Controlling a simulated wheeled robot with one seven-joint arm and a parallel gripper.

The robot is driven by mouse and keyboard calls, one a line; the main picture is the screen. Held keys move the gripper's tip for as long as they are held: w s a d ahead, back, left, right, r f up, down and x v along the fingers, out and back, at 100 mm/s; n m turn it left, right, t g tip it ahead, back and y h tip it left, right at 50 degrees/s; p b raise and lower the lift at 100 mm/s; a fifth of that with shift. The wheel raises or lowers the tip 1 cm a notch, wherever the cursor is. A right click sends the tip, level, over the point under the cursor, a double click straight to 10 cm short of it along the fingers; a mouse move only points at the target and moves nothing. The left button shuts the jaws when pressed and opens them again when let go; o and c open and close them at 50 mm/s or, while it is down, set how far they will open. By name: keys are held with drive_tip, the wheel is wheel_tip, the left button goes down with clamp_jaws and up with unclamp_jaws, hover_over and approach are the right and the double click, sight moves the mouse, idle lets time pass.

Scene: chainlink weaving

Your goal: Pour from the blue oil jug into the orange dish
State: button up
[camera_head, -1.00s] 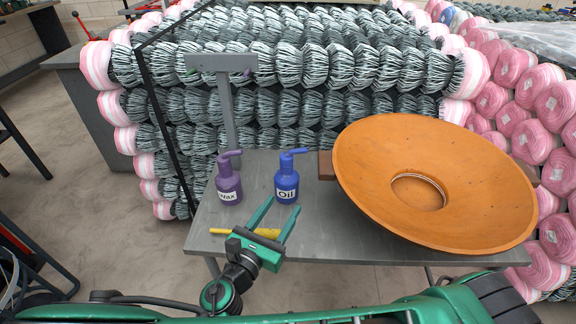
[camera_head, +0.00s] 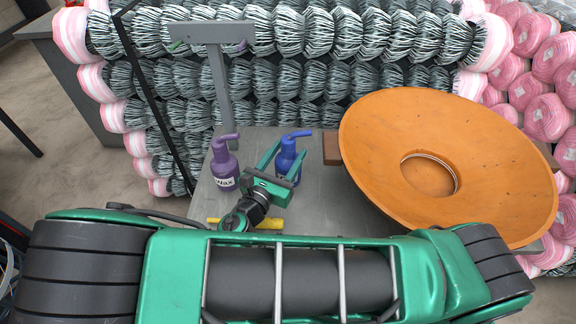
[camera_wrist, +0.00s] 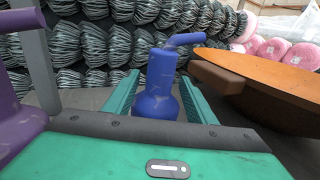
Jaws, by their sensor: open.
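The blue oil jug (camera_head: 289,158) stands upright on the grey table, its spout pointing right; in the wrist view the jug (camera_wrist: 160,85) stands between my finger tips. The orange dish (camera_head: 385,135) is a large, tilted, shallow bowl with a round opening in its middle, on the right side of the table; its edge (camera_wrist: 262,72) shows at the right of the wrist view. My gripper (camera_head: 284,158) is open, with its green fingers on either side of the jug's body; I cannot tell whether they touch it. The jug's lower part is partly hidden by my gripper.
A purple wax jug (camera_head: 225,168) stands close on the left of the blue jug. A brown block (camera_head: 331,148) lies between the blue jug and the dish. A yellow object (camera_head: 268,223) lies at the table's front. A grey T-shaped post (camera_head: 219,80) rises behind the jugs.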

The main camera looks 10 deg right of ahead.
drive_tip(key=shift+x, duration=2.55)
drive_tip(key=shift+a, duration=0.1)
clamp_jaws()
